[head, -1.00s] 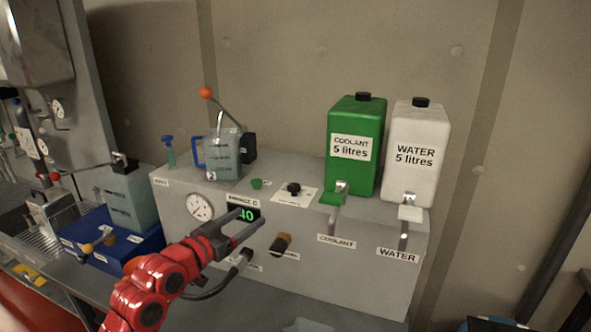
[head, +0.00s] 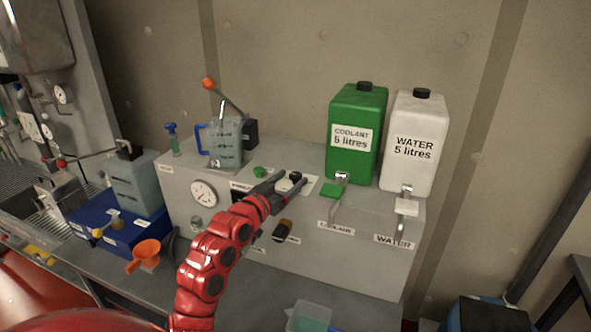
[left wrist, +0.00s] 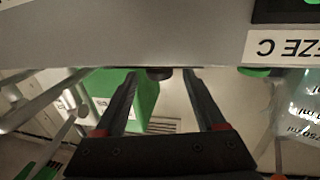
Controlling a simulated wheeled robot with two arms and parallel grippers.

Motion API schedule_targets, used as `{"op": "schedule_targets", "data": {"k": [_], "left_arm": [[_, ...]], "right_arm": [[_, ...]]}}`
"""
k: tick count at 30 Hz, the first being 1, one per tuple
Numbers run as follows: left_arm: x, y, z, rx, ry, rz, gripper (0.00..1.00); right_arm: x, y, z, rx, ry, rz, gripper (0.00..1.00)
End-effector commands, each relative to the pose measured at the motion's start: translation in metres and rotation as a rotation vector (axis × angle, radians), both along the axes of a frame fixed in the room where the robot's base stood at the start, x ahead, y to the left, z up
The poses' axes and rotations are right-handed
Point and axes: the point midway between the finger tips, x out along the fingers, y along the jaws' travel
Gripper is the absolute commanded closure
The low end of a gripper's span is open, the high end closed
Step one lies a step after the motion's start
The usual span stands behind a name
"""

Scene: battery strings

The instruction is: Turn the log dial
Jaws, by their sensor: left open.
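A small black dial (head: 295,177) stands on a white marked plate (head: 309,186) on top of the grey cabinet (head: 360,262); its label is too small to read. My left gripper (head: 284,185) is open, with its fingers at the dial and partly covering it and the plate. In the left wrist view the black dial (left wrist: 160,73) shows between the two open fingers (left wrist: 160,80), partly hidden by the cabinet's edge. I cannot tell whether they touch it. Another dark knob (head: 283,230) is on the cabinet front. My right gripper is not in view.
A green button (head: 260,172) is left of the dial, with a clear jug (head: 226,145) behind. The green coolant tank (head: 356,115) and white water tank (head: 414,120) stand to the right.

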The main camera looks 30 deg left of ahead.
Motion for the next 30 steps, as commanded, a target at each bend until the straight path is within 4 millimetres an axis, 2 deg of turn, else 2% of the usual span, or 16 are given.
{"op": "schedule_targets", "data": {"k": [1, 6, 18, 30], "left_arm": [[0.009, -0.001, 0.003, -0.002, 0.001, -0.003, 0.28], [0.025, 0.000, 0.001, -0.001, -0.001, -0.001, 0.28], [0.031, 0.001, -0.001, 0.000, 0.000, 0.000, 0.30], [0.031, 0.001, -0.001, -0.001, 0.000, -0.001, 1.00]], "right_arm": [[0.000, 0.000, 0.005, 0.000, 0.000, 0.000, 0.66], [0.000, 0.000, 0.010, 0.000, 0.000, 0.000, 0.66], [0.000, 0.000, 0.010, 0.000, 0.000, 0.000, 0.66], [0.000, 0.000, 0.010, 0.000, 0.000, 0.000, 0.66]]}}
